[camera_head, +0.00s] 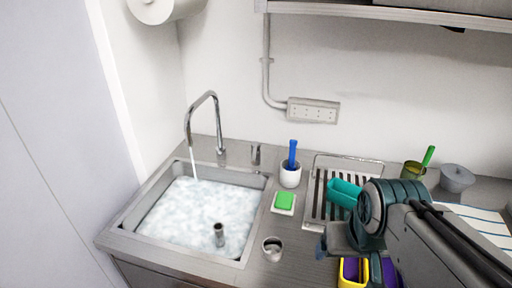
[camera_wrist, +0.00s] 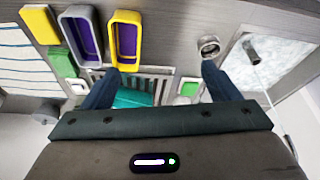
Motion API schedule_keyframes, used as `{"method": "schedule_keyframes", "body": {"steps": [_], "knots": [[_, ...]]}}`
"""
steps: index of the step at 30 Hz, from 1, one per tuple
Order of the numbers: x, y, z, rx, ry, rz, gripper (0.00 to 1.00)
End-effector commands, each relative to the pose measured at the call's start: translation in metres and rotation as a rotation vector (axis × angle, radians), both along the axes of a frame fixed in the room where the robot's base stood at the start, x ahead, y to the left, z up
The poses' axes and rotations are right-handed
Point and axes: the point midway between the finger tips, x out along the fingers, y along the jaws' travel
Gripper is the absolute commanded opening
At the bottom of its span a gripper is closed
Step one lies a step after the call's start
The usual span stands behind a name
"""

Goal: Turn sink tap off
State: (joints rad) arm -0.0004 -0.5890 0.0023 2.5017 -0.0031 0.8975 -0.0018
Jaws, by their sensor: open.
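The sink tap (camera_head: 210,115) is a chrome gooseneck at the back of the sink, with water running from its spout into the basin. A small upright metal piece (camera_head: 256,154), perhaps the tap's lever, stands on the counter to the right of the tap. The sink (camera_head: 150,237) is full of foamy water, and a short metal tube stands in it. My gripper (camera_wrist: 158,84) is open and empty above the counter and dish rack, well to the right of the tap. In the head view my arm hides most of it. The wrist view shows the sink (camera_wrist: 270,70) at its right edge.
A white cup with a blue-handled brush (camera_head: 290,174), a green sponge (camera_head: 284,201) and a metal cup (camera_head: 272,248) stand between sink and rack. The dish rack (camera_head: 318,190) holds a teal item (camera_head: 343,192). Yellow and purple containers (camera_wrist: 124,40) lie at the front. A shelf overhangs the back right.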

Motion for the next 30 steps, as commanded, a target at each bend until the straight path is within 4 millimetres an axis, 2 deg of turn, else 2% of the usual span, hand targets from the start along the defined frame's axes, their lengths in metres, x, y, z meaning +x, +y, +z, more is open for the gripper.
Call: {"method": "schedule_keyframes", "body": {"steps": [1, 6, 8, 9, 14, 21, 26, 30], "knots": [[0.0, 0.001, 0.0, 0.002, 0.001, 0.001, 0.67], [0.014, 0.015, -0.011, 0.071, 0.037, 0.009, 0.2], [0.025, 0.026, -0.017, 0.125, 0.059, 0.017, 0.03], [0.035, 0.035, -0.022, 0.169, 0.073, 0.023, 0.0], [0.079, 0.071, -0.039, 0.375, 0.11, 0.041, 0.0], [0.16, 0.109, -0.06, 0.706, 0.08, 0.03, 0.0], [0.223, 0.116, -0.073, 0.926, 0.003, -0.015, 0.0], [0.28, 0.108, -0.086, 1.108, -0.1, -0.086, 0.0]]}}
